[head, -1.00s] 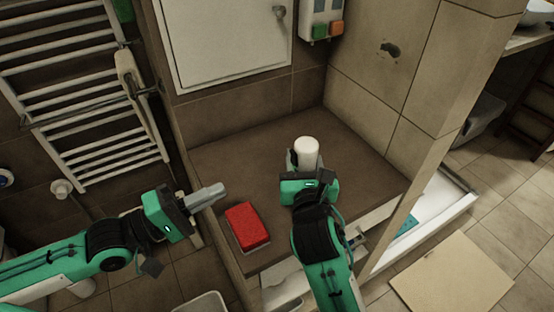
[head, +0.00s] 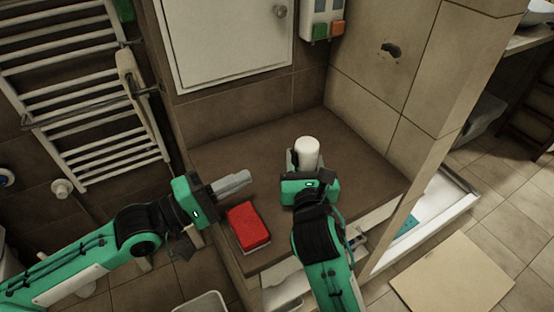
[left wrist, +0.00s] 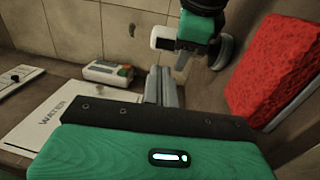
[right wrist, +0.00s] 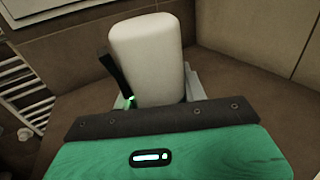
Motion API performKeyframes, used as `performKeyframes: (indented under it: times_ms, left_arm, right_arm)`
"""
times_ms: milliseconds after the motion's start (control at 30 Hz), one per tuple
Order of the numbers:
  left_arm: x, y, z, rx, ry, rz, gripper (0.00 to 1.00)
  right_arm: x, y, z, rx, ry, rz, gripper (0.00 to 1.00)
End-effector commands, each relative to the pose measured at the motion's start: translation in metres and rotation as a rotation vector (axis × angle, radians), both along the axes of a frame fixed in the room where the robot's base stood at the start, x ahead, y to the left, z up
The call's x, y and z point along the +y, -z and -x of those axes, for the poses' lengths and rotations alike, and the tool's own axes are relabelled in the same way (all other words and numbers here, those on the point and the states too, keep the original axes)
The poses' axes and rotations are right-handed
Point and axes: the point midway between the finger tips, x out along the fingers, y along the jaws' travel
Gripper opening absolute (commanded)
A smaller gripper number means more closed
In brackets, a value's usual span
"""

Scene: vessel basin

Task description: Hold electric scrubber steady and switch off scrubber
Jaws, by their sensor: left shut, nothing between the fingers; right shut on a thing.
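The electric scrubber (head: 307,150) is a white rounded cylinder above the brown ledge. It fills the middle of the right wrist view (right wrist: 147,55), where a dark strip and a small green light show at its lower left. My right gripper (head: 305,168) is shut on the scrubber. Its lower part is hidden by the gripper. My left gripper (head: 243,178) is shut and empty, left of the scrubber and apart from it, with its fingers pointing right. In the left wrist view, the white scrubber (left wrist: 165,36) shows beyond the left fingers, beside the right gripper.
A red sponge-like block (head: 248,226) lies on the brown ledge (head: 355,165), just below the left fingers. A white towel rack (head: 75,90) stands at the left. A wall box with green and red buttons (head: 322,20) is behind. The ledge right of the scrubber is clear.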

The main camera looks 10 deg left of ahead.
Motion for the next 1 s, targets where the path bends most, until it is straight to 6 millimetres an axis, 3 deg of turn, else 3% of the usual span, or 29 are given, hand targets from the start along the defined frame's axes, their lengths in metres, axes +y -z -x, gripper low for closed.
performKeyframes:
  times_ms: [600, 1000]
  left_arm:
    - [-0.061, -0.010, -0.044, -0.001, 0.000, 0.002, 0.00]
    - [-0.070, -0.010, -0.051, 0.001, 0.000, 0.000, 0.00]
  right_arm:
    - [0.000, 0.000, 0.000, 0.001, 0.000, 0.000, 0.12]
    - [0.000, 0.000, 0.000, 0.001, 0.000, 0.000, 0.12]
